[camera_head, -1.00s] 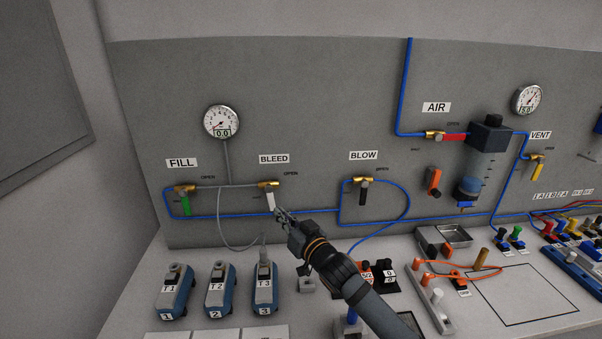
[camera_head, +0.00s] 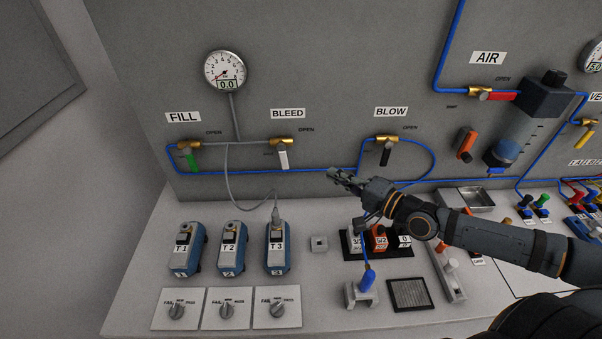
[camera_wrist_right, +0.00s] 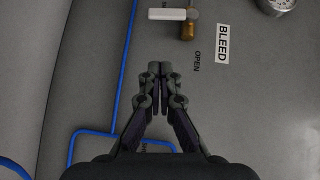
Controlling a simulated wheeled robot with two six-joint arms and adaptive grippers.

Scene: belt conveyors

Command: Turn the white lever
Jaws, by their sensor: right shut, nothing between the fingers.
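The white lever (camera_head: 284,159) hangs down from the brass valve under the BLEED label (camera_head: 288,114). In the right wrist view the white lever (camera_wrist_right: 167,14) is at the top edge, beside its brass valve (camera_wrist_right: 188,27). My right gripper (camera_head: 334,174) is shut and empty, to the right of and slightly below the lever, apart from it. In the right wrist view its fingertips (camera_wrist_right: 160,68) are together, with bare panel between them and the lever. My left gripper is not in view.
A green lever (camera_head: 192,162) hangs at FILL and a black lever (camera_head: 386,155) at BLOW. Blue tubing (camera_head: 325,171) runs along the panel near my right gripper. Testers stand below, including T3 (camera_head: 278,249). A pressure gauge (camera_head: 225,71) reads 0.0.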

